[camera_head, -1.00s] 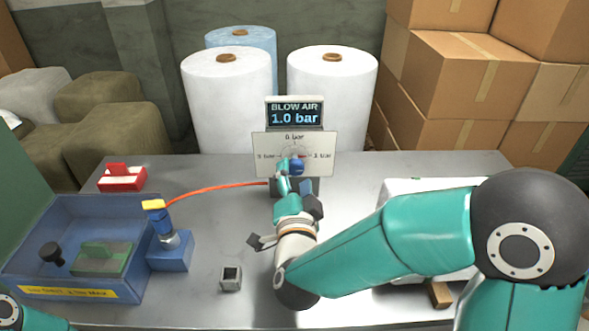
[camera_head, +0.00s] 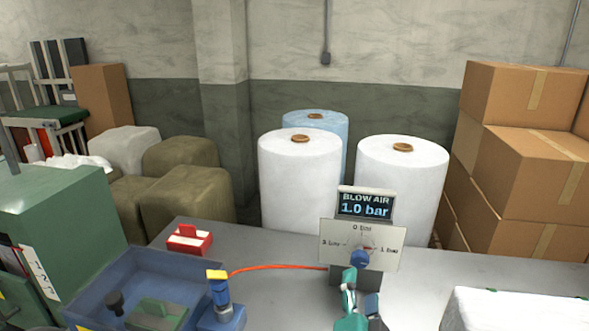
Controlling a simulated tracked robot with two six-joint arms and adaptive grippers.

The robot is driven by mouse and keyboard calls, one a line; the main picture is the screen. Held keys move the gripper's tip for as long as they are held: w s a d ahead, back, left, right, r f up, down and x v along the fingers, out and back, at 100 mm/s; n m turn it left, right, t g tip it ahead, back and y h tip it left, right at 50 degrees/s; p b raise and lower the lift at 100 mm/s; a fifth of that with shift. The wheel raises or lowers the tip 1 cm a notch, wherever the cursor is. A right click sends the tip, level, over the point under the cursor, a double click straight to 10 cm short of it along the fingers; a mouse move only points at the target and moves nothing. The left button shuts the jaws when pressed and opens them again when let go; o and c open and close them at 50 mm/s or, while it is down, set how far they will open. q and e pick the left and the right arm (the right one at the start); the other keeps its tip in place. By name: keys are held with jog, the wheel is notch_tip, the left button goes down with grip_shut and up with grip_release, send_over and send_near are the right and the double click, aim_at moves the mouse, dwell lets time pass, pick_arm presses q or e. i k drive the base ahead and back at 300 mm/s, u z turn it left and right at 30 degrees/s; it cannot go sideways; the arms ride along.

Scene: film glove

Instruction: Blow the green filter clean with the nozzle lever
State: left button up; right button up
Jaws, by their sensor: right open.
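The green filter (camera_head: 158,313) lies in the blue bin at the lower left, partly cut off by the picture's lower edge. The nozzle has a blue body (camera_head: 221,295) with a yellow lever (camera_head: 216,275) on top and stands at the bin's right side. An orange hose (camera_head: 280,267) runs from it to the blow air stand. The stand's display (camera_head: 365,206) reads 1.0 bar above a dial plate with a blue knob (camera_head: 360,259). My right gripper (camera_head: 358,284) is open just below the knob; whether it touches is unclear. My left gripper is out of view.
The blue bin (camera_head: 188,268) also holds a black knob-like thing (camera_head: 115,301). A red-and-white block (camera_head: 189,239) lies behind it. A white box (camera_head: 515,312) is at the right. White rolls (camera_head: 300,180) and cartons (camera_head: 545,170) stand behind the table.

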aim_at(220, 275)
jog(key=k, duration=0.95)
